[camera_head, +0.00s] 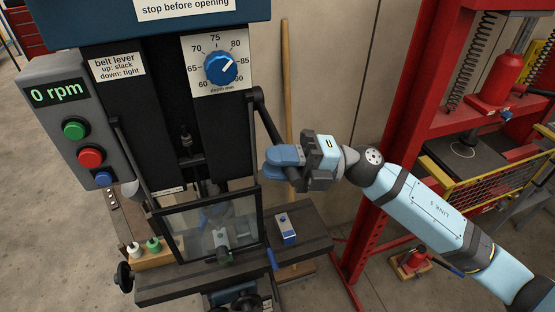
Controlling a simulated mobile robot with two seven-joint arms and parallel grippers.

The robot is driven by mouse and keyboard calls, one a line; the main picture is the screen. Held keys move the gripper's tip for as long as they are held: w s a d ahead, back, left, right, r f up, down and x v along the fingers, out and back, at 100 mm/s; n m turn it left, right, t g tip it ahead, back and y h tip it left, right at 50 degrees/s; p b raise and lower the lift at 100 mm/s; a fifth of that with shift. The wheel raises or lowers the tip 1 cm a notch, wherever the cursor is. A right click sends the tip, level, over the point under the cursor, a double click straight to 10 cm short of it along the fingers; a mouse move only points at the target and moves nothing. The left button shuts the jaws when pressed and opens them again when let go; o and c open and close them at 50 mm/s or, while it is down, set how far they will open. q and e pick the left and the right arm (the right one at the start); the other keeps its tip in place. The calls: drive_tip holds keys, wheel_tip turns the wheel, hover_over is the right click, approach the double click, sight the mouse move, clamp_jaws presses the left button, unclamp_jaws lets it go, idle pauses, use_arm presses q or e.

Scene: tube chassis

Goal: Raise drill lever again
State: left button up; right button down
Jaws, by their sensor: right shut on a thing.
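The drill press (220,130) stands at left centre, with a black drill lever (265,118) on the right side of its head. The lever slopes down and to the right from its pivot. My right gripper (282,156) comes in from the right, and its blue fingers are shut at the lever's lower end. My left gripper is not in view.
A clear guard (208,226) hangs in front of the drill over the table (300,246), where a small white and blue block (286,229) stands. The control box (70,125) reads 0 rpm. A red press frame (392,140) stands at right.

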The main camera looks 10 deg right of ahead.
drive_tip(key=c, duration=1)
unclamp_jaws()
drive_tip(key=shift+o, duration=0.2)
drive_tip(key=b+v, duration=0.4)
drive_tip(key=v, duration=1)
drive_tip(key=shift+b, duration=0.35)
drive_tip(key=shift+c, duration=0.3)
